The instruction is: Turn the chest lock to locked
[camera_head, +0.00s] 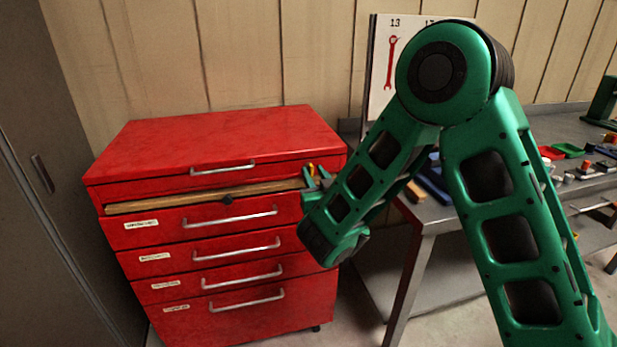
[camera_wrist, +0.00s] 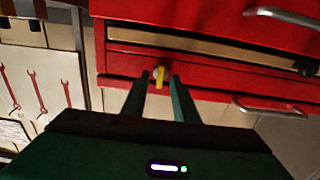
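The red tool chest (camera_head: 225,135) stands left of my arm in the head view, and its front also shows in the wrist view (camera_wrist: 125,35). The chest lock (camera_wrist: 154,73) is a small round metal piece near one end of the chest front, with a yellow tab (camera_wrist: 160,84) pointing roughly down in the wrist view. In the head view a bit of yellow (camera_head: 311,168) shows beside my fingers. My gripper (camera_wrist: 159,82) is open, its fingertips on either side of the tab with gaps. Whether they touch the chest cannot be told.
A light wooden strip (camera_head: 160,203) with a dark knob (camera_head: 227,198) runs below the chest's top drawer. A workbench (camera_head: 480,200) with small parts stands right of the chest, behind my arm. A grey cabinet (camera_head: 40,220) stands at the left. A tool board (camera_head: 380,75) hangs behind.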

